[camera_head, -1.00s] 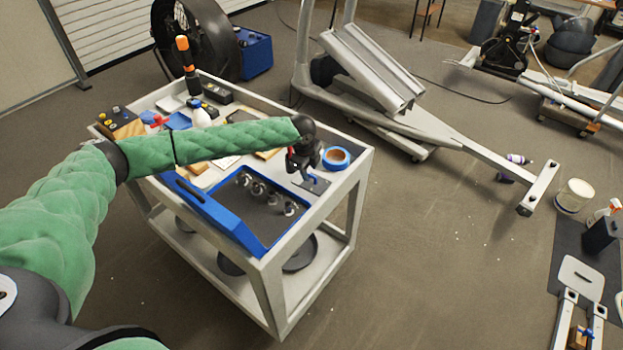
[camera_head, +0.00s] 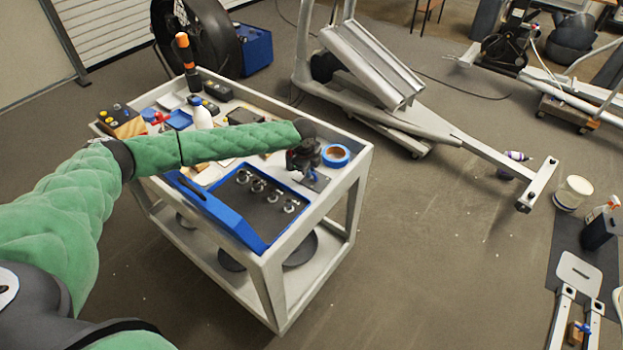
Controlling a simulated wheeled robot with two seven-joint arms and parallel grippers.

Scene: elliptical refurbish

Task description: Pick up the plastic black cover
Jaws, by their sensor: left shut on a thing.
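My left arm reaches in from the left over the white cart (camera_head: 290,262). My left gripper (camera_head: 306,176) is low over the cart's top, near its right corner, just left of the blue tape roll. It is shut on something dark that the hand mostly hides. A flat dark piece (camera_head: 317,184) shows under and beside the fingers. It looks like the black cover, but its outline is hard to tell from the gripper. I cannot tell whether it is clear of the cart top. My right gripper is not in view.
A blue tape roll (camera_head: 336,155) lies close beside the gripper. A blue-edged tray (camera_head: 222,208) with several metal parts is in front of it. A white bottle (camera_head: 202,117) and an orange-handled tool (camera_head: 187,62) stand further back. A grey machine frame (camera_head: 400,117) stands behind the cart.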

